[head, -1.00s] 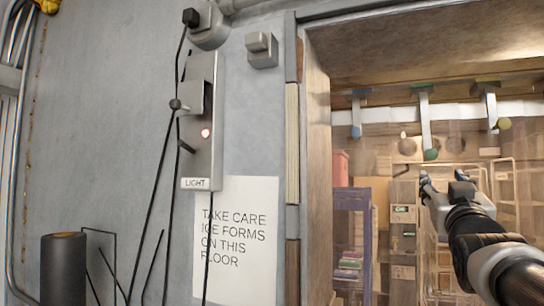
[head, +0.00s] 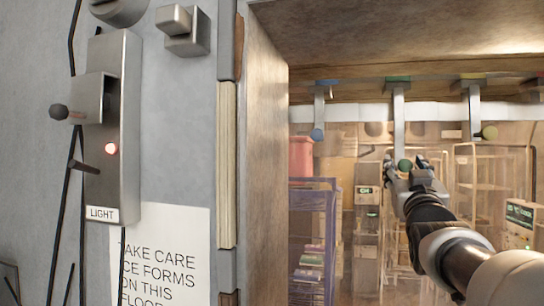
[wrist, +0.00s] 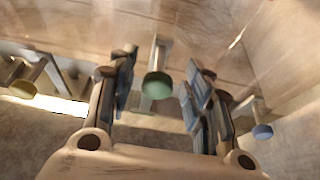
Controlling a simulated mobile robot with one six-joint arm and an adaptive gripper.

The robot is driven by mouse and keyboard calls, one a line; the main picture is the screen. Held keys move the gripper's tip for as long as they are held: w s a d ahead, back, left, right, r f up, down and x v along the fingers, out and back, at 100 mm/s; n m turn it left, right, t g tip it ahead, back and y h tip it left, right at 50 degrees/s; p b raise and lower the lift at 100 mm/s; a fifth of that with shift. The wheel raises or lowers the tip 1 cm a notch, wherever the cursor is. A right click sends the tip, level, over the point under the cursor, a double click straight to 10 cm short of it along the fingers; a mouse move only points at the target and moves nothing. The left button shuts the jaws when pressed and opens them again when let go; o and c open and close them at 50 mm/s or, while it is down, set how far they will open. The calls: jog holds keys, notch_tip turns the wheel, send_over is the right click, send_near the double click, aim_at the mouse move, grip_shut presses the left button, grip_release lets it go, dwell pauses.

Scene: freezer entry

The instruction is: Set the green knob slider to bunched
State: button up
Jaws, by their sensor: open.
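The green knob (head: 404,165) hangs at the lower end of a grey arm under the top of the doorway, between a blue knob and a yellow one. My gripper (head: 405,163) is at the green knob in the head view, and its depth there is hard to tell. In the wrist view the green knob (wrist: 157,86) shows between the two open fingers of my gripper (wrist: 158,92), a little beyond them. I see no contact. The slider's track is partly hidden, and no "bunched" mark is readable.
The blue knob (head: 317,134) hangs to the left and the yellow knob (head: 489,132) to the right, each on its own arm. A wooden door jamb (head: 262,150) and a grey wall with a light switch box (head: 115,130) stand at the left. A purple shelf (head: 312,230) stands inside.

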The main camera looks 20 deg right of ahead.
jog(key=shift+w+d+r, duration=0.15)
jog(key=shift+d+r, duration=0.05)
jog(key=shift+r, duration=0.1)
jog(key=shift+c, duration=0.5)
grip_shut()
jog(key=shift+a, duration=0.1)
